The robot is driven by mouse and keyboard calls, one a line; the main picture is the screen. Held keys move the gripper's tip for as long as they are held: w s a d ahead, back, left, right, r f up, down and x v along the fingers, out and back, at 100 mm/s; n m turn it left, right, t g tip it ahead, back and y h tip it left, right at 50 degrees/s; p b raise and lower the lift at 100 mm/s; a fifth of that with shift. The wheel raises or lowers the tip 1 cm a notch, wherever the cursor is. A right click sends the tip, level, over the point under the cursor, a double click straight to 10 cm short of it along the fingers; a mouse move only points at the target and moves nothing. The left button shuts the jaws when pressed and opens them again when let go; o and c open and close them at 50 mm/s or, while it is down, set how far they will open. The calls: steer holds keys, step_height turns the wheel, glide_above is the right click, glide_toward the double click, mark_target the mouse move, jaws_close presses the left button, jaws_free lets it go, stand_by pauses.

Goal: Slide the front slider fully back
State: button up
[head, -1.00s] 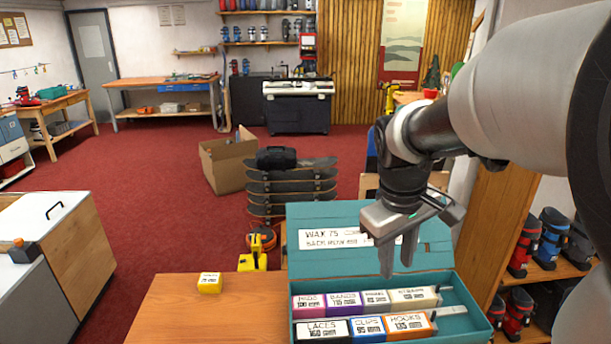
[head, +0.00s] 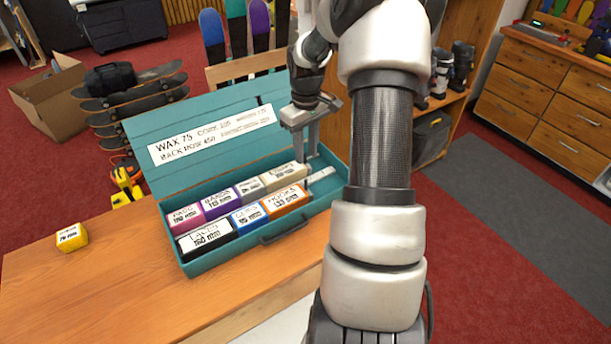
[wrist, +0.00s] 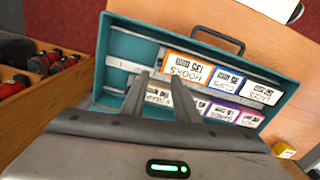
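The open teal box (head: 232,258) stands on the wooden bench. Its front row holds the black LACES block (head: 206,240), blue CLIPS block (head: 247,219) and orange HOOKS block (head: 286,202). The front slider (head: 306,187) seems to be the small dark upright piece at the right end of HOOKS; it also shows in the wrist view (wrist: 161,54). My gripper (head: 311,168) reaches down over the box's right end, fingers apart and empty. In the wrist view its fingertips (wrist: 157,73) are beside HOOKS; I cannot tell whether they touch the slider.
The raised lid (head: 165,130) carries a printed label. Pale rails (head: 322,174) lie bare at the box's right end. A yellow block (head: 71,237) sits left on the bench, with clear wood between.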

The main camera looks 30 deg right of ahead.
mark_target(306, 180)
step_height(306, 180, down, 10)
steer(key=shift+f, duration=0.15)
stand_by(0.3)
jaws_close()
